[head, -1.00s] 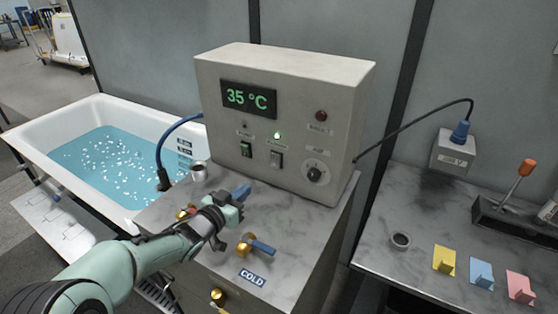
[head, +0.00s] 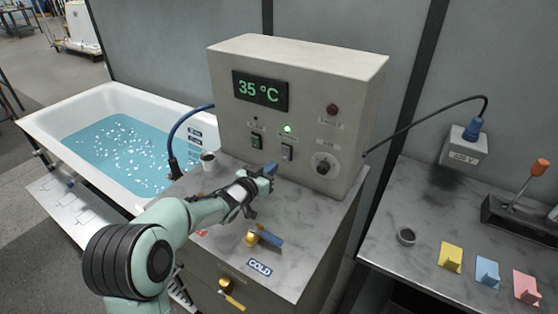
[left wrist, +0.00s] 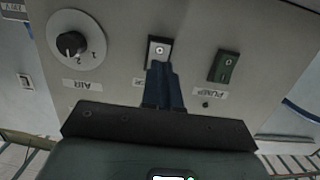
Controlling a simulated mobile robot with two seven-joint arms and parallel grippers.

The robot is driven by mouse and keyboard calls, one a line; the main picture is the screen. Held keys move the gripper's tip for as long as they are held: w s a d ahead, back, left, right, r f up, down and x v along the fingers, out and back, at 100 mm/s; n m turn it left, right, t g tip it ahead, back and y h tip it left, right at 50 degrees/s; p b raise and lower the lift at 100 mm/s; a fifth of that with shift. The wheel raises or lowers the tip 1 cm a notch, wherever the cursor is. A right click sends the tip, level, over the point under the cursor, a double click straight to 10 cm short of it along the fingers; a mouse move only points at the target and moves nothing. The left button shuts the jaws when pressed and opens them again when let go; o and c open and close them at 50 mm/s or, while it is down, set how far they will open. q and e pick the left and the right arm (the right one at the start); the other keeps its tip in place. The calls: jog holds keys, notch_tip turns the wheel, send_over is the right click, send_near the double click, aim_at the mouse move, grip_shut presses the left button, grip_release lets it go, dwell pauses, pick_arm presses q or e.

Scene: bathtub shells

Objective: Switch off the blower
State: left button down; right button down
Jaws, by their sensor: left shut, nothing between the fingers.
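The grey control box (head: 300,110) has a middle rocker switch (head: 288,153) under a lit green lamp (head: 288,128). Its label is too small or hidden to read, so I cannot confirm it is the blower's. My left gripper (head: 270,169) is shut and empty, just in front of the box, below and left of that switch. In the left wrist view, which is upside down, its blue fingertips (left wrist: 163,70) reach the edge of the grey middle switch (left wrist: 159,48) and partly cover it; contact is unclear. The right gripper is not in view.
A green switch marked PUMP (left wrist: 224,66) and the AIR knob (left wrist: 76,44) flank the middle switch. The bathtub (head: 45,120) lies left, a side bench (head: 380,265) right.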

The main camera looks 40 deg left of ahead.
aim_at(284, 157)
pick_arm(q)
jog(key=w, duration=0.4)
jog(key=shift+w+a+f+p, duration=0.25)
jog(key=shift+w+f+p, duration=0.1)
jog(key=shift+w+p, duration=0.05)
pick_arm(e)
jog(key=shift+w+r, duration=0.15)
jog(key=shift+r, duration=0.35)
